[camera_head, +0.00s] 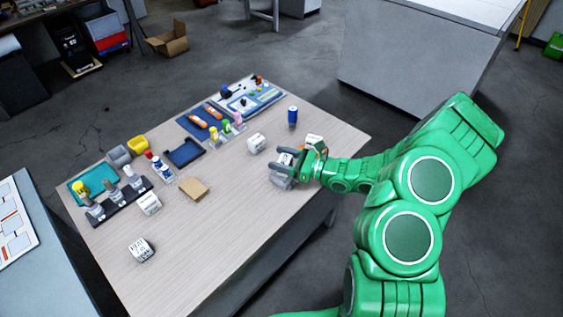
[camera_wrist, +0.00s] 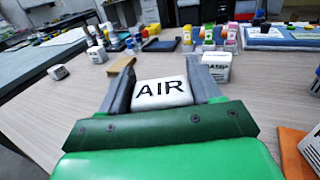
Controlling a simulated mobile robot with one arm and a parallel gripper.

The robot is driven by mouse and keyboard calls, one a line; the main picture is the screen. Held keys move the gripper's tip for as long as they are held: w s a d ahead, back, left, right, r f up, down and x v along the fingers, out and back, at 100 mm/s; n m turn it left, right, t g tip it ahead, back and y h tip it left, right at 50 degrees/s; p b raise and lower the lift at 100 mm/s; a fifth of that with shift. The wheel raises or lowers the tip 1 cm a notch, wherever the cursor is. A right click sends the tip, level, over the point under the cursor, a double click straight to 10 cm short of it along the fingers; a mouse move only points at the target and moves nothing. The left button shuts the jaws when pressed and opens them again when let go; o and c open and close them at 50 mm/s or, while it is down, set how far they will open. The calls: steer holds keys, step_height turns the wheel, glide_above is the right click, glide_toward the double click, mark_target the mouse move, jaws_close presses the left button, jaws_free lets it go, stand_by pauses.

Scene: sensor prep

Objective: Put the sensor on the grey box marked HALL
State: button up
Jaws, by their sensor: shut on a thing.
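My gripper (camera_head: 284,160) is shut on a pale block marked AIR (camera_wrist: 161,91), gripped between its two grey fingers over the right part of the table. I cannot tell whether this block is the sensor. A grey shape (camera_head: 281,182) shows just below the fingers in the head view; what it is stays unclear. I cannot read HALL on any box. A white box (camera_head: 256,143) lies ahead of the gripper; its label looks like LAMP in the wrist view (camera_wrist: 217,66). Other white boxes (camera_head: 149,203) (camera_head: 140,249) stand at the left, their labels too small to read.
An orange item (camera_wrist: 294,152) and a white labelled box (camera_head: 313,141) lie close beside my gripper. A blue can (camera_head: 292,116) stands behind. The table's near middle (camera_head: 225,235) is clear.

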steer(key=shift+f, duration=0.85)
steer(key=shift+f, duration=0.1)
steer(key=o, duration=1.1)
